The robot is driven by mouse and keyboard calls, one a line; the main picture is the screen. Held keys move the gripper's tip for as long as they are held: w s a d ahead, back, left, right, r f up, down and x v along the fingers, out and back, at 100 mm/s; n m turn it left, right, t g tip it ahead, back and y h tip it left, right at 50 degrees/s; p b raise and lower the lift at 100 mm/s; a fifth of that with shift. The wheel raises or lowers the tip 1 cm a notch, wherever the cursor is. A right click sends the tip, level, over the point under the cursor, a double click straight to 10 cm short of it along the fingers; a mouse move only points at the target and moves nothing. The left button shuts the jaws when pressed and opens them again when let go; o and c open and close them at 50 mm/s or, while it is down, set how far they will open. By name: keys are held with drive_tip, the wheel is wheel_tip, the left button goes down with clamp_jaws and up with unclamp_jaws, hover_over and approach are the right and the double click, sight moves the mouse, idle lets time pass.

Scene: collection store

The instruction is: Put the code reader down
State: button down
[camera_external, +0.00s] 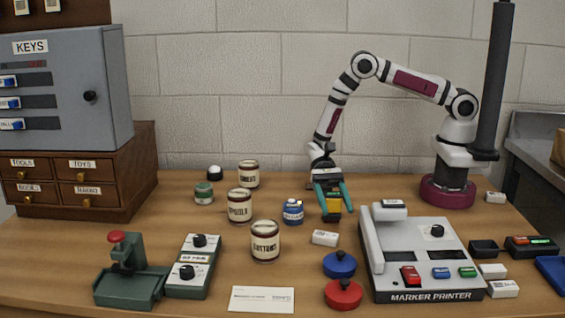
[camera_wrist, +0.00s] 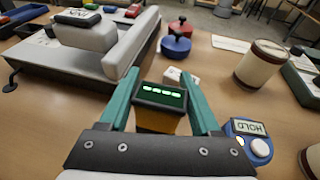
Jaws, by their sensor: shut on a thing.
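The code reader (camera_external: 333,207) is a yellow and black block between the teal fingers of my gripper (camera_external: 333,188) in the external view. My gripper is shut on it, with the fingers pointing down. In the wrist view the code reader (camera_wrist: 160,97) shows a dark screen with green dashes, framed by both fingers of my gripper (camera_wrist: 162,95). Its lower end is at or just above the table (camera_external: 210,255); I cannot tell whether it touches.
The marker printer (camera_external: 425,280) stands right of my gripper. A blue device marked HOLD (camera_external: 293,212) is close on the left. A small white block (camera_external: 325,238), blue stamp (camera_external: 340,264) and red stamp (camera_external: 343,294) lie in front. Labelled jars (camera_external: 240,206) stand further left.

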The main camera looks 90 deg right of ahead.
drive_tip(key=shift+f, duration=0.1)
drive_tip(key=shift+c, duration=0.5)
unclamp_jaws()
drive_tip(key=shift+d+r, duration=0.1)
drive_tip(key=shift+r, duration=0.1)
drive_tip(key=r+v, duration=0.1)
drive_tip(key=v, duration=1.1)
drive_tip(key=s+r+n+h, duration=0.9)
drive_tip(key=s+r, duration=0.5)
drive_tip(key=s, duration=0.4)
drive_tip(key=s+d+n+t+h, duration=0.1)
drive_tip(key=s+d+t+h, duration=0.1)
drive_tip(key=s, duration=0.5)
drive_tip(key=shift+s+d+f+t+h, duration=0.3)
drive_tip(key=shift+d+h, duration=0.2)
drive_tip(key=shift+h, duration=0.3)
